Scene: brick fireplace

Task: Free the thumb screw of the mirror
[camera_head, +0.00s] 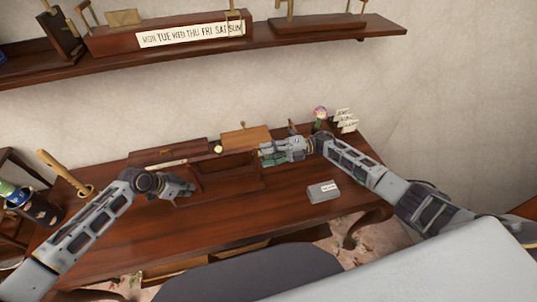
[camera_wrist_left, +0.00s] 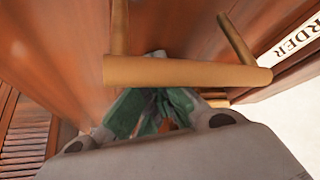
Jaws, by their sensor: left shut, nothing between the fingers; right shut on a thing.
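I cannot make out the mirror or its thumb screw for certain in either view. A dark wooden desk unit (camera_head: 225,172) stands on the desk. My left gripper (camera_head: 188,190) is at its left front, shut and empty. In the left wrist view its green-padded fingers (camera_wrist_left: 150,112) are close to a brass-coloured bar (camera_wrist_left: 185,72) on two posts, which partly covers them. I cannot tell whether they touch. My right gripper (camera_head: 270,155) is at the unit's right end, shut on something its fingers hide.
A small grey labelled box (camera_head: 323,191) lies on the desk's right. A flower (camera_head: 320,112) and white cards (camera_head: 346,120) stand behind. A wall shelf (camera_head: 330,30) hangs above. A dark pot (camera_head: 40,208) is at left. The desk's front middle is clear.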

